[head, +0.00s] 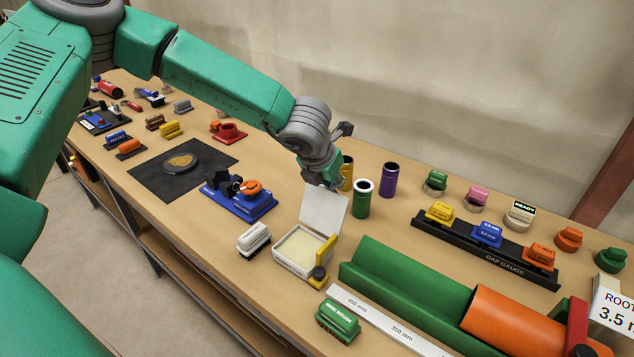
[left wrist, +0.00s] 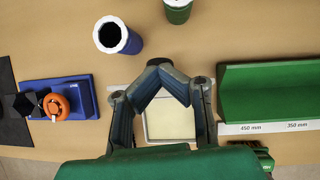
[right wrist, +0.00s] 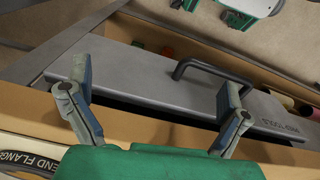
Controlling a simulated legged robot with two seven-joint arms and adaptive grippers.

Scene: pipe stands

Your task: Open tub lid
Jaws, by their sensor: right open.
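The small white tub (head: 290,262) stands on the bench with its pale contents showing. Its white lid (head: 324,208) stands raised at the tub's far side. A yellow and black part sits at the tub's right side. My left gripper (head: 328,178) is at the lid's top edge; whether it touches the lid is unclear. In the left wrist view its fingers (left wrist: 160,66) meet at the tips, above the open tub (left wrist: 168,120). I see nothing clearly held. My right gripper (right wrist: 157,86) is open and empty, facing a grey panel with a black handle.
Green (head: 361,200) and purple (head: 389,180) cylinders stand behind the lid. A white brush-like block (head: 254,238) is left of the tub, and a blue fixture (head: 240,200) lies beyond it. A green trough (head: 405,280) is to the right. The grey panel (right wrist: 140,78) fronts my right gripper.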

